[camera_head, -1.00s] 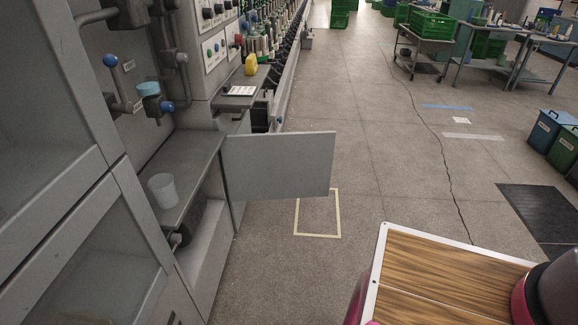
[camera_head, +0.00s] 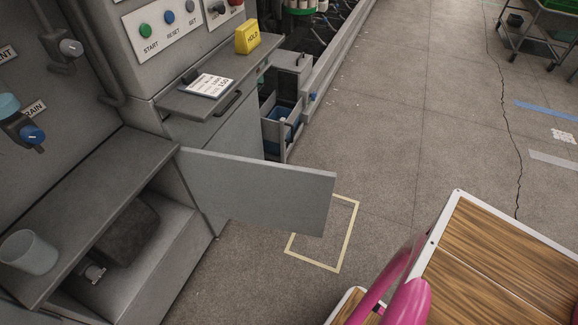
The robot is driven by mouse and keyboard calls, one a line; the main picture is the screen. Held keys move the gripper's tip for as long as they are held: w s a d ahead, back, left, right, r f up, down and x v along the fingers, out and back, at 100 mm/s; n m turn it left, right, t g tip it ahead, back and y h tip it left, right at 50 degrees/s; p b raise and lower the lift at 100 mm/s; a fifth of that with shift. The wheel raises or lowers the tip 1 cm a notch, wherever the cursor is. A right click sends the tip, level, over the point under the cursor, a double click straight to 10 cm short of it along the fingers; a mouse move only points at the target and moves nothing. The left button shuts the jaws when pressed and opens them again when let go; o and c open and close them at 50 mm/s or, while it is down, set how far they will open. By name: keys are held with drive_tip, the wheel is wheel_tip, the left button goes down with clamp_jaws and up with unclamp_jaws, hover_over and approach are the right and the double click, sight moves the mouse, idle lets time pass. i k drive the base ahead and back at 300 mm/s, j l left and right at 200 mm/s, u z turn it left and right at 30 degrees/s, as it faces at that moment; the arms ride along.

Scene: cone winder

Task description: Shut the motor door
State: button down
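The motor door (camera_head: 265,188) is a flat grey panel that stands wide open, jutting out to the right from the machine over the floor. Its hinge side is at the left, by the edge of the open compartment. In the compartment, under a grey shelf, a dark motor (camera_head: 122,232) shows. My gripper is not in view. Pink and wood-panelled parts of my own body show at the lower right, apart from the door.
A translucent cup (camera_head: 28,252) stands on the grey shelf (camera_head: 95,190). An open drawer (camera_head: 284,127) with a blue bin juts out beyond the door. A yellow block (camera_head: 248,38) and a card (camera_head: 209,85) lie on the ledge. The floor right of the door is clear, with a taped outline (camera_head: 346,238).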

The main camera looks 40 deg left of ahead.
sight(277, 196)
drive_tip(key=i, duration=2.25)
drive_tip(key=i+u, duration=0.3)
drive_tip(key=i+l+u, duration=0.25)
drive_tip(key=i, duration=0.2)
drive_tip(key=i+l+u, duration=0.3)
drive_tip(key=i+j+u, duration=0.1)
drive_tip(key=u, duration=3.65)
